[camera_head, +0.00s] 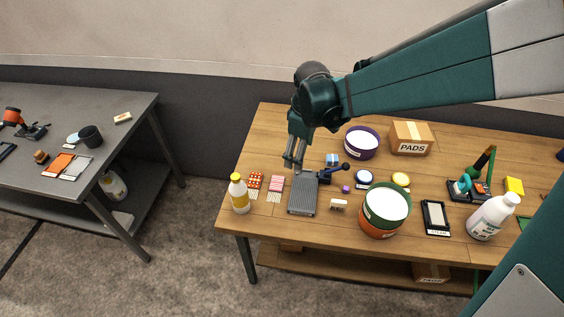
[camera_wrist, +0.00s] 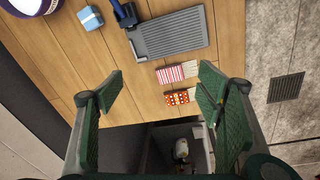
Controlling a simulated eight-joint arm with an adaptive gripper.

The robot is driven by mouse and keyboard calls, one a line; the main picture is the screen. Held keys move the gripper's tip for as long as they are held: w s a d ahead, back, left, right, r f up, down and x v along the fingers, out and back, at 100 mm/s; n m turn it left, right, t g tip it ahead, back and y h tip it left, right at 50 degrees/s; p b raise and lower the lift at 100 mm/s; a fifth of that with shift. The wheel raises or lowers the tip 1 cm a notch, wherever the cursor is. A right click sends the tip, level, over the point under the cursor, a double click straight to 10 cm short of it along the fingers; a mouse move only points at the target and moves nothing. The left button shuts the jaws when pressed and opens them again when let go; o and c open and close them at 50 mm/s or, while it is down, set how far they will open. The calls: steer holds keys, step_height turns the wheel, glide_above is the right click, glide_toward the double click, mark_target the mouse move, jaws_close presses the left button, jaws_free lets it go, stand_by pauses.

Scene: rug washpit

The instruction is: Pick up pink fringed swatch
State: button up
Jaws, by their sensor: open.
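The pink fringed swatch (camera_head: 275,184) lies flat on the wooden table (camera_head: 258,140). It has pink and white stripes and a pale fringe at one end. In the wrist view the swatch (camera_wrist: 170,75) shows ahead, between the sides of the open fingers, with its fringe to the right. An orange dotted fringed swatch (camera_head: 255,181) lies beside it, apart; it also shows in the wrist view (camera_wrist: 177,98). My gripper (camera_head: 294,161) is open and empty, pointing down above the table, behind and right of the pink swatch. In the wrist view my gripper (camera_wrist: 160,88) shows both green-padded fingers wide apart.
A grey ribbed plate (camera_head: 302,195) with a blue handle lies just right of the pink swatch. A blue block (camera_head: 332,160) and a purple tub (camera_head: 361,143) stand farther back. The table's left back area is bare.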

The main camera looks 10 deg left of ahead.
mark_target(277, 183)
steer(key=a+f+n, duration=0.1)
steer(key=a+f, duration=0.2)
steer(key=w+a+f+n+b, duration=0.1)
steer(key=a+f, duration=0.1)
steer(key=f, duration=0.2)
steer(key=a+f+n+g+b, duration=0.1)
steer(key=a+f, duration=0.2)
steer(key=f, duration=0.1)
steer(key=shift+w+a+f+n+h, duration=0.15)
steer(key=shift+a+f+n+h, duration=0.1)
steer(key=shift+a+n+h, duration=0.1)
steer(key=shift+f, duration=1.25)
steer(key=shift+f, duration=0.15)
steer(key=shift+w+f+b, duration=0.1)
steer(key=shift+f+b, duration=0.2)
steer(key=shift+f, duration=2.15)
steer(key=c, duration=1)
